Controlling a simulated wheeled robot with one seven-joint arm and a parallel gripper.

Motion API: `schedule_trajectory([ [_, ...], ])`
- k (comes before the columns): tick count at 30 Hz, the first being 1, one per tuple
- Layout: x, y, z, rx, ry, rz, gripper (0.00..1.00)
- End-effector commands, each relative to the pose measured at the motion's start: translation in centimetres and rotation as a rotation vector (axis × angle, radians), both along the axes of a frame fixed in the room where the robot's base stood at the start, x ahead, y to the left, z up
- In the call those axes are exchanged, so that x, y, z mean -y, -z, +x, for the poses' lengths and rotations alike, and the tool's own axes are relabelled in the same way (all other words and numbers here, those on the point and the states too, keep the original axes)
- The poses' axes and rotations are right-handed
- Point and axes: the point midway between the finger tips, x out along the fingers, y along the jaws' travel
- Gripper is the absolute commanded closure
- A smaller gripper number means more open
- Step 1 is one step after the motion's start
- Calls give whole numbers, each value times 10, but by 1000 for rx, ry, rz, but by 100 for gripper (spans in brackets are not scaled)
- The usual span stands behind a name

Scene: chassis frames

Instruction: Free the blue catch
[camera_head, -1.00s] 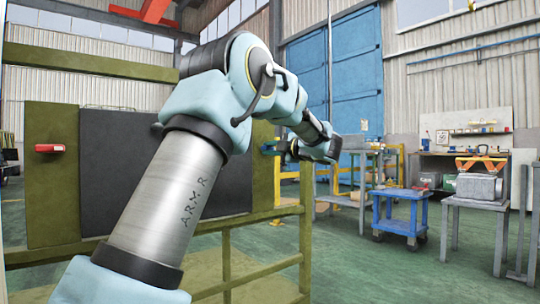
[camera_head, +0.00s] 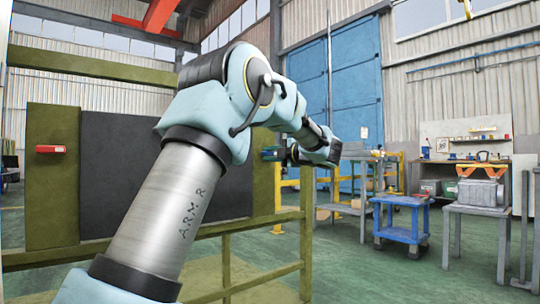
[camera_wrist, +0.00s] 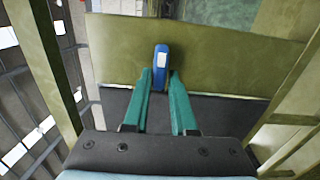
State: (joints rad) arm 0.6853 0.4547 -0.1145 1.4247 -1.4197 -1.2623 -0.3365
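The blue catch (camera_wrist: 161,68) has a pale patch on it and stands at the edge of an olive panel in the wrist view. In the head view it is a small blue piece (camera_head: 270,154) on the right olive post, partly hidden by my gripper.
An olive frame (camera_head: 308,220) with a dark panel (camera_head: 115,180) stands in front of me. A red catch (camera_head: 50,149) sits on its left post. A blue cart (camera_head: 400,233) and a grey bench (camera_head: 478,212) stand to the right, with green floor between.

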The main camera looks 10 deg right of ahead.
Motion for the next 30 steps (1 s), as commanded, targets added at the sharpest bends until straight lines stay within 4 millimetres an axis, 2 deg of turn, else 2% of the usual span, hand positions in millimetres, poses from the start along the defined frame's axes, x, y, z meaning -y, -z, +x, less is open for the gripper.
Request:
schedule_trajectory([
  [1,0,0,0,0,0,1,69],
  [6,0,0,0,0,0,1,50],
  [14,1,-1,-1,1,1,2,50],
  [17,5,-2,-7,0,3,2,50],
  [30,38,-2,-79,0,3,2,50],
])
